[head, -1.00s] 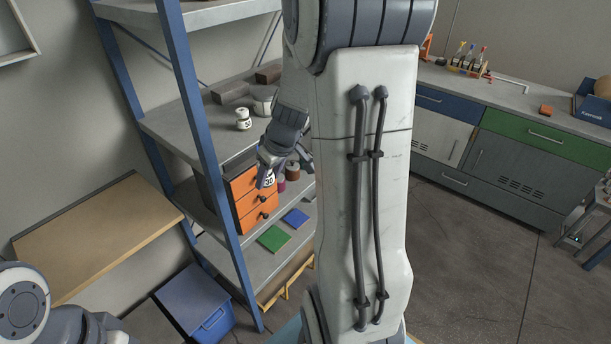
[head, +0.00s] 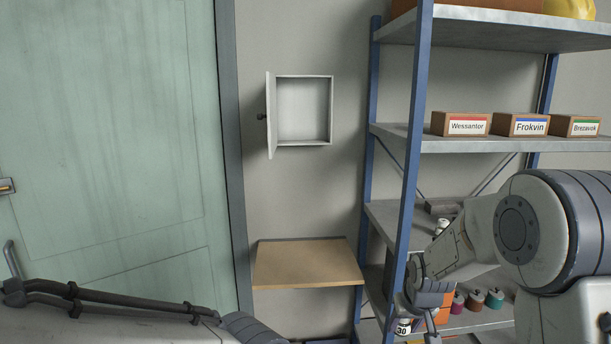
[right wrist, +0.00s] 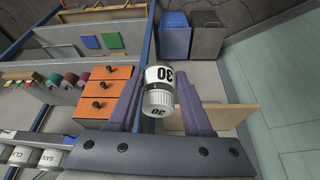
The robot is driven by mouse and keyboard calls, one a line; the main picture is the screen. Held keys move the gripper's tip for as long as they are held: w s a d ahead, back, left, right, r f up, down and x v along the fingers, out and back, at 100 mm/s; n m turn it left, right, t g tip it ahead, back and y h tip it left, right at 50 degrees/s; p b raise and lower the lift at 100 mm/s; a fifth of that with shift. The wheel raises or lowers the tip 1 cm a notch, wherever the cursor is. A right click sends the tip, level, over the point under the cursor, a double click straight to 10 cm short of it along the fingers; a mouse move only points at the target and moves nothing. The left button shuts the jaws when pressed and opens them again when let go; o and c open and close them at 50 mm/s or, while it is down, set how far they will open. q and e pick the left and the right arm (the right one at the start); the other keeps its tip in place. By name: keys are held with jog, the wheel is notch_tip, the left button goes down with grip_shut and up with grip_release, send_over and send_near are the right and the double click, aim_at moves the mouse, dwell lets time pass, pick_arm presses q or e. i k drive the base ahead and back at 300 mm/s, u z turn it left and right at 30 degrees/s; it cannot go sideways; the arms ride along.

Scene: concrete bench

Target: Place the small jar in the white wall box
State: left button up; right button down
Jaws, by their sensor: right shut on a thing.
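The small jar (right wrist: 158,77) is white with a dark band and the number 30, and sits between the two fingers of my right gripper (head: 414,322). The gripper is shut on it. In the head view the jar (head: 403,328) shows low, beside the blue shelf post. The white wall box (head: 303,112) hangs on the wall at upper middle, left of the shelf. Its door (head: 271,115) stands open on the left and its inside looks empty. The jar is well below and right of the box. My left arm crosses the lower left; its gripper is not visible.
A wooden tabletop (head: 306,264) lies below the box. The blue-posted shelf (head: 407,170) stands between my right arm and the box, holding labelled boxes, another white jar (head: 442,227) and spools. Orange drawers (right wrist: 104,92) show beside the gripper. A green door (head: 110,130) is at left.

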aim_at(318, 141)
jog(key=u, duration=1)
jog(key=i, duration=1.35)
jog(key=z, duration=0.55)
